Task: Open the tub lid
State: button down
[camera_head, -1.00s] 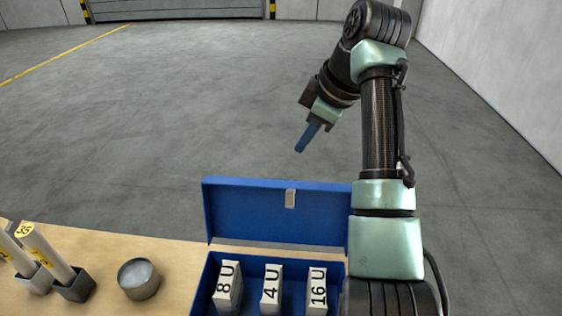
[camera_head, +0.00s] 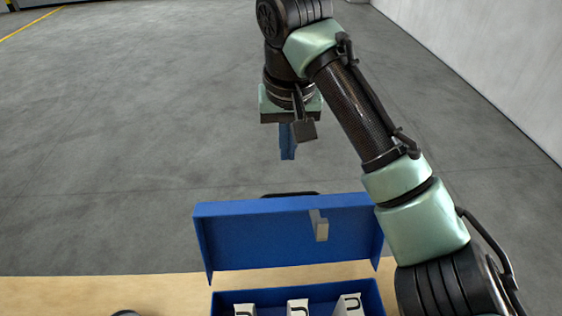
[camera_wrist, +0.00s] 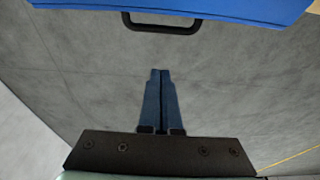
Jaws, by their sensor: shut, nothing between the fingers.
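The blue tub (camera_head: 262,297) stands on the wooden table with its blue lid (camera_head: 265,240) raised upright at the back. A grey latch (camera_head: 320,226) is on the lid's inner face. The lid (camera_wrist: 200,8) also shows at the top of the wrist view, with a dark handle (camera_wrist: 162,27) on it. My gripper (camera_head: 288,157) is behind and above the lid, apart from it. In the wrist view my gripper's blue fingers (camera_wrist: 160,72) are together and empty, pointing toward the handle with a gap between.
Several white labelled blocks (camera_head: 298,307) stand in the tub. The wooden table (camera_head: 110,292) has bare room left of it. A round container (camera_head: 126,313) is cut off at the bottom edge. Grey floor (camera_head: 130,160) lies open behind the table.

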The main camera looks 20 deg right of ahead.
notch_tip(320, 180, down, 7)
jog(key=s, duration=0.1)
jog(key=shift+s+a+f, duration=0.15)
jog(key=shift+s+a, duration=0.05)
jog(key=shift+s, duration=0.15)
dwell(0.4)
jog(key=shift+w, duration=0.1)
